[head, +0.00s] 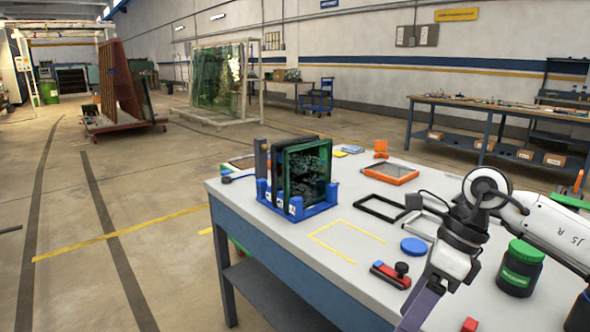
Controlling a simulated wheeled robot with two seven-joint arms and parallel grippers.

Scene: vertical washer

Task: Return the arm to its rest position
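My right arm (487,190) comes in from the right edge, bends over the table and points down toward the bottom edge. The purple-grey end of this arm, where my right gripper (420,305) is, runs down to the bottom edge. Its fingertips cannot be made out, so I cannot tell whether it is open or shut. No held object shows there. My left arm and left gripper are not in view.
On the white table (290,232) a blue rack (303,210) holds upright dark frames (302,170). A black frame (380,208), blue disc (413,246), red tool (390,275) and green-lidded jar (520,268) lie near my arm. A yellow-taped area (345,246) is empty.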

